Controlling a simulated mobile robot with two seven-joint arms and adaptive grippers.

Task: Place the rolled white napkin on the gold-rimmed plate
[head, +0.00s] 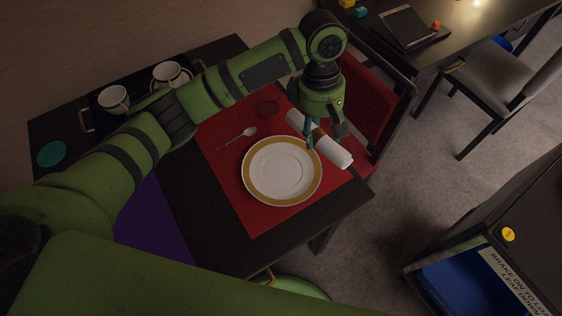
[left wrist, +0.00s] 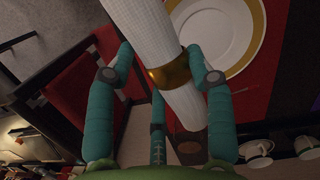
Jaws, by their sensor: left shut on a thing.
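The rolled white napkin (head: 335,151) has a gold ring around its middle. My left gripper (head: 325,138) is shut on the napkin and holds it near the plate's upper right edge in the head view. In the left wrist view the napkin (left wrist: 150,35) lies between my teal fingers (left wrist: 165,75), which sit at the gold ring (left wrist: 171,74). The gold-rimmed plate (head: 282,171) lies flat on the red placemat; it also shows in the left wrist view (left wrist: 226,32). The napkin overlaps the plate's edge in the wrist view. I cannot tell its exact height.
A spoon (head: 238,137) and a small dark brown item (head: 268,107) lie on the red placemat (head: 258,217). White cups (head: 114,98) stand on a dark tray at the upper left. A red chair (head: 372,112) stands close beyond the table's right edge.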

